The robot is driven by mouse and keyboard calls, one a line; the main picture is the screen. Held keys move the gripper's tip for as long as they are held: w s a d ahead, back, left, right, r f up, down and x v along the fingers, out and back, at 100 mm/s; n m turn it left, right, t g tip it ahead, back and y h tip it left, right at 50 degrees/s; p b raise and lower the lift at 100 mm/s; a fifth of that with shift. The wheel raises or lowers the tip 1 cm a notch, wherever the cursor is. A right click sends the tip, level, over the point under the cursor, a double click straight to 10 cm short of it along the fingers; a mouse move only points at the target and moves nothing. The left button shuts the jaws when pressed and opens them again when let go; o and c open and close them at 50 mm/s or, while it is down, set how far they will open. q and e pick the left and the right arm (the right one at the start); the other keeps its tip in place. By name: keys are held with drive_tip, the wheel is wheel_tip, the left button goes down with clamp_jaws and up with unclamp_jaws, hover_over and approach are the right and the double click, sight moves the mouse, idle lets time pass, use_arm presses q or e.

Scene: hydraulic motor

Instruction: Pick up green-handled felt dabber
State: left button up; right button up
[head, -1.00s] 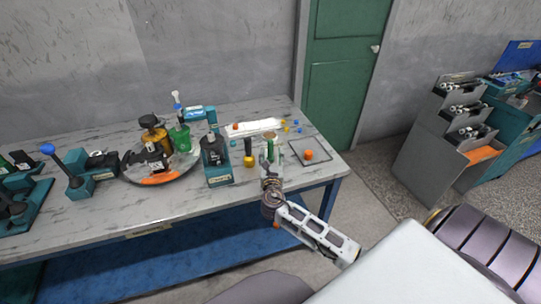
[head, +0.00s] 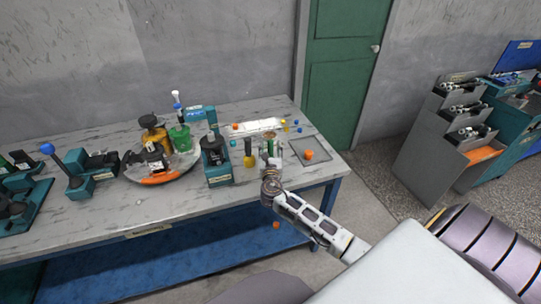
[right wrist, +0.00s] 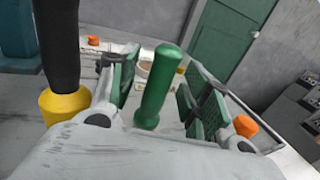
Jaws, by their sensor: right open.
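The green-handled felt dabber (right wrist: 160,88) stands with its green handle upright and slightly tilted in the right wrist view. In the head view its handle (head: 270,146) shows as a small green bit at my right gripper (head: 271,158). In the right wrist view my right gripper (right wrist: 160,95) is open, with one green-padded finger on each side of the handle. A gap shows on both sides of it. My left gripper is not in view.
A black-handled tool with a yellow collar (right wrist: 62,100) stands close left of the gripper. An orange ball (head: 308,155) lies on a grey tray (head: 322,146) to the right. A teal holder with a dark bottle (head: 217,172) stands to the left. Small coloured balls lie behind.

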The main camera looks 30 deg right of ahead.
drive_tip(key=shift+w+d, duration=0.35)
drive_tip(key=shift+w, duration=0.15)
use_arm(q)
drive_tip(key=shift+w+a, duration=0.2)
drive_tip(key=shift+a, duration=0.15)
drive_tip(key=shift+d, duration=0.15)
